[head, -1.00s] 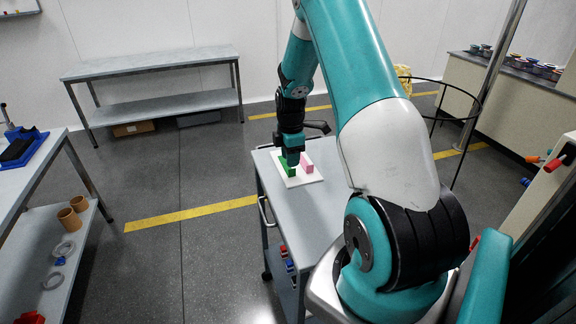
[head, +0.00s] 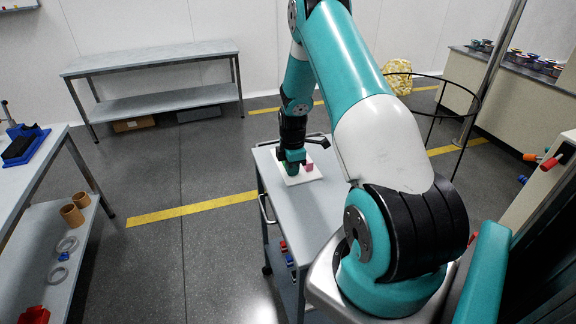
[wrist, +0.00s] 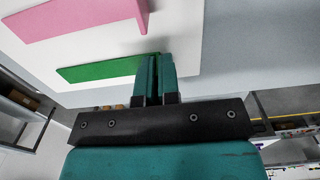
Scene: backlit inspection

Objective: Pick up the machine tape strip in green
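The green tape strip (wrist: 98,70) lies on a white board (wrist: 215,50) in the wrist view, its right end at my fingers. My gripper (wrist: 156,78) has its two teal fingers close together around that end, with a narrow dark gap between them. The fingers hide most of the strip's end. In the head view my gripper (head: 292,158) is down at the board on the grey cart and largely covers the green strip. A pink strip (wrist: 80,16) with an upturned right end lies beside the green one, apart from my fingers.
The grey cart top (head: 315,212) is clear in front of the board. A black ring stand (head: 440,80) is to the right, and an empty bench (head: 150,62) stands at the back.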

